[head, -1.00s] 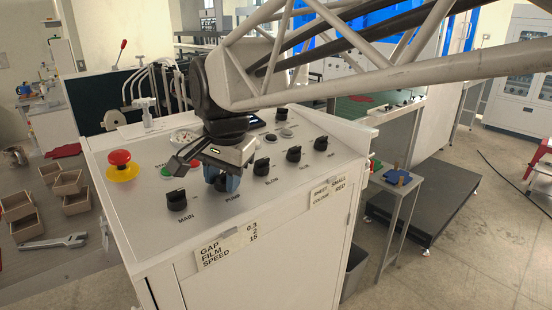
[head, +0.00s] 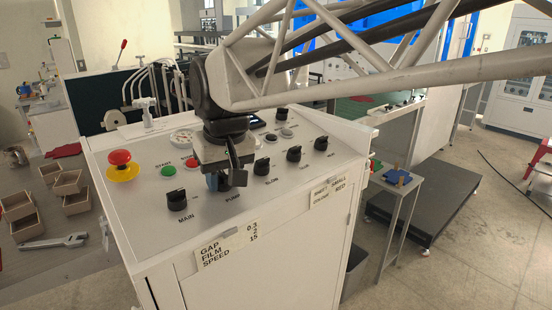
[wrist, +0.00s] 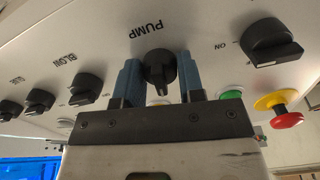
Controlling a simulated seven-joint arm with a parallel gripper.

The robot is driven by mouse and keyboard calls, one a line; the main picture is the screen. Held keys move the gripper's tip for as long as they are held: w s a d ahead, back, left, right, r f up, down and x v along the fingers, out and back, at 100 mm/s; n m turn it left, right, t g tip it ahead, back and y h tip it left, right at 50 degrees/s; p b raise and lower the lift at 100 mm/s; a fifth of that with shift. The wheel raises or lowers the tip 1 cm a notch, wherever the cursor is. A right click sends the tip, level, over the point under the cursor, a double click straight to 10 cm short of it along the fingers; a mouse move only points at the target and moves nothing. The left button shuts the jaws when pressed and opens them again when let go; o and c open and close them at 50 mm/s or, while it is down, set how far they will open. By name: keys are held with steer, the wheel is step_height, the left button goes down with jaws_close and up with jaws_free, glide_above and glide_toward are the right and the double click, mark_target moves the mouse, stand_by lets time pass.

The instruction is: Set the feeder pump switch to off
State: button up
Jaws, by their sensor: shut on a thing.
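The feeder pump switch is a black rotary knob (wrist: 159,68) under the label PUMP in the wrist view. My gripper (wrist: 160,80) has its two blue fingers on either side of this knob and is shut on it. In the head view my gripper (head: 221,183) is down at the panel and hides most of the knob, with the PUMP label just in front. The knob's pointer direction and its position marks are hard to make out.
The MAIN knob (head: 177,200) is close on the left, the BLOW knob (head: 262,166) on the right. More black knobs (head: 294,154) continue rightward.

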steer(key=shift+n, duration=0.9)
steer(key=o, duration=0.9)
steer(key=shift+s+d+r, duration=0.2)
steer(key=shift+r, duration=1.1)
steer(key=shift+s+d+r, duration=0.2)
steer(key=shift+r, duration=1.05)
steer(key=shift+s+d+r, duration=0.2)
steer(key=shift+r, duration=1.1)
